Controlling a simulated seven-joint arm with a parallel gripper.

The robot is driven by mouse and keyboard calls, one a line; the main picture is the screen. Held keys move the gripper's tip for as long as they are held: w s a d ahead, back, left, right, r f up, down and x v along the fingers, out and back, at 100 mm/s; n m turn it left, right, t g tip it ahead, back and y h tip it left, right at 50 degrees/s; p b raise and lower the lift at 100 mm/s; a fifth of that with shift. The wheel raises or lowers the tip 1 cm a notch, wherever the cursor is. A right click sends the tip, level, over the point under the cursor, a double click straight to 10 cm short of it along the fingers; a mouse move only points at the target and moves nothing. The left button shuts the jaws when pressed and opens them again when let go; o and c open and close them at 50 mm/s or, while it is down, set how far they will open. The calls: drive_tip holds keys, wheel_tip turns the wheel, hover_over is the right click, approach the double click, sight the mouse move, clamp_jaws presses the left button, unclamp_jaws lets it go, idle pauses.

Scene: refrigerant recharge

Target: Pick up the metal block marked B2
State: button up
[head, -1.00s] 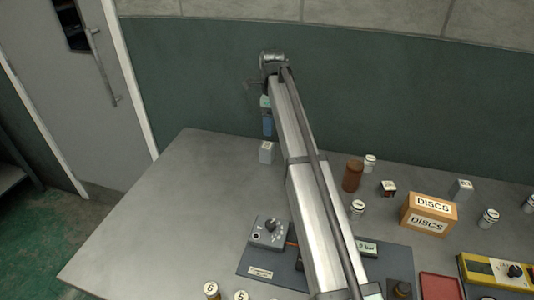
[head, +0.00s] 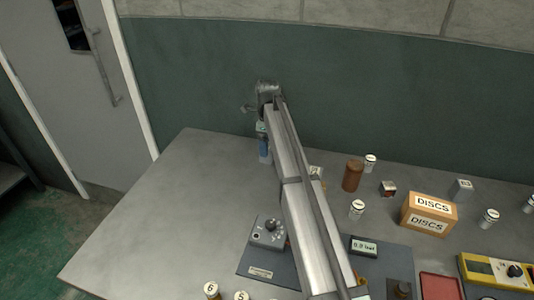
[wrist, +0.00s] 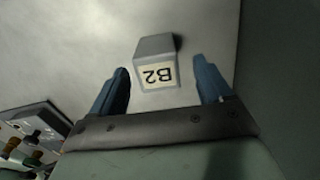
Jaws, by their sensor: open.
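The grey metal block marked B2 (wrist: 157,73) shows in the wrist view, its pale label upside down. It appears between the two blue fingers of my gripper (wrist: 161,64), with a small gap on the left and a wider one on the right. My gripper is open and holds nothing. In the head view my gripper (head: 264,150) is low near the back edge of the table, and I cannot make out the B2 block behind it there.
Right of my arm stand another small block (head: 315,172), a brown bottle (head: 352,176), white-capped jars (head: 357,210) and a DISCS box (head: 428,214). The table's left side (head: 170,210) is clear; a green wall is behind.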

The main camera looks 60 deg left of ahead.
sight(268, 160)
drive_tip(key=shift+s+f, duration=0.15)
drive_tip(key=shift+f, duration=2.2)
drive_tip(key=shift+c, duration=0.4)
clamp_jaws()
drive_tip(key=shift+r, duration=0.1)
